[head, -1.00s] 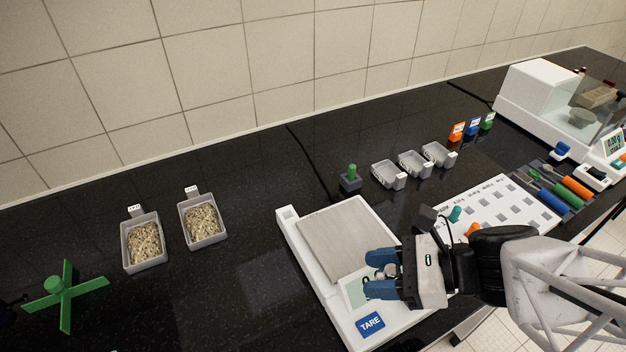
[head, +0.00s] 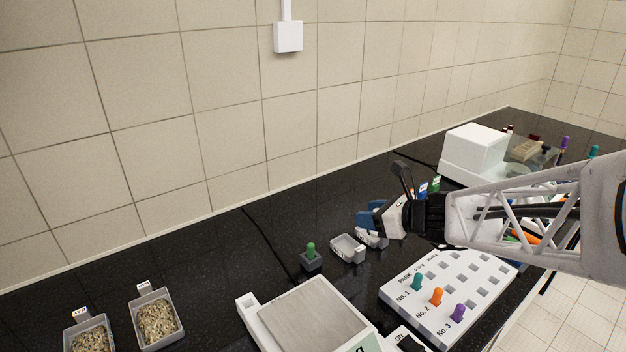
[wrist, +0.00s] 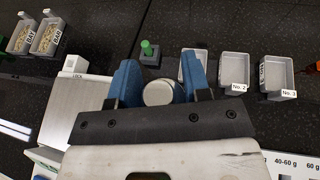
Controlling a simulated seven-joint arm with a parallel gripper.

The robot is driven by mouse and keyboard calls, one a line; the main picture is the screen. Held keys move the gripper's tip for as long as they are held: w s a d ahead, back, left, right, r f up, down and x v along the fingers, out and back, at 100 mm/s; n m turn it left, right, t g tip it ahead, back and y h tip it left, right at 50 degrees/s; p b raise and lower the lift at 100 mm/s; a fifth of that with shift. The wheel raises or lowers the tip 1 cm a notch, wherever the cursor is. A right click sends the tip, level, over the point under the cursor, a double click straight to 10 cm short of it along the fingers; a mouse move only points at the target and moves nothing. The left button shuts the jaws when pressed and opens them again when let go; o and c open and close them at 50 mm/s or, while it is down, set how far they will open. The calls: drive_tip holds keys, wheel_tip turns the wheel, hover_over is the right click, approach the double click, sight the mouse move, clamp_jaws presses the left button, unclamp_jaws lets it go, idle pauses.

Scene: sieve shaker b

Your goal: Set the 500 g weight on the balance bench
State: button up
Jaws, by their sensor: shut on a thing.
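My gripper (head: 369,216) has blue fingers and is shut on a round silvery metal piece (wrist: 159,93), which looks like the 500 g weight; no marking on it is readable. In the wrist view the piece sits between the fingers of my gripper (wrist: 158,82). In the head view the fingers hide it. My gripper is above the black bench (head: 225,245), over or just behind the small grey trays, and the weight's height is hard to tell. A white scale (head: 252,312) with a grey metal pan (head: 305,318) stands at the front, left of my gripper.
A grey tray (head: 348,248) and a dark block with a green knob (head: 311,258) stand close by. A white board with coloured pegs (head: 455,285) lies at front right. Two grain-filled trays (head: 157,320) are at left. A white enclosed balance (head: 470,155) stands at back right.

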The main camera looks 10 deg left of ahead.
drive_tip(key=w+d+f+m+t+h, duration=0.1)
drive_tip(key=w+d+m+t+h, duration=0.35)
drive_tip(key=w, duration=0.95)
drive_tip(key=w+d+f+m+t+h, duration=0.15)
drive_tip(key=w+d+m+h, duration=0.5)
drive_tip(key=w, duration=0.65)
drive_tip(key=s+a+f, duration=0.2)
drive_tip(key=s+a, duration=0.8)
drive_tip(key=a, duration=0.4)
drive_tip(key=s+a+f, duration=0.1)
drive_tip(key=s+a, duration=0.9)
drive_tip(key=a, duration=0.5)
drive_tip(key=s+a, duration=0.3)
drive_tip(key=s, duration=0.7)
drive_tip(key=s+a+y, duration=0.1)
drive_tip(key=s+a, duration=0.2)
drive_tip(key=s, duration=0.8)
drive_tip(key=s+a+n, duration=0.1)
drive_tip(key=s+a, duration=0.2)
drive_tip(key=s, duration=0.7)
drive_tip(key=shift+s+a+f+y, duration=0.2)
drive_tip(key=shift+a+y, duration=0.15)
drive_tip(key=shift+y, duration=0.05)
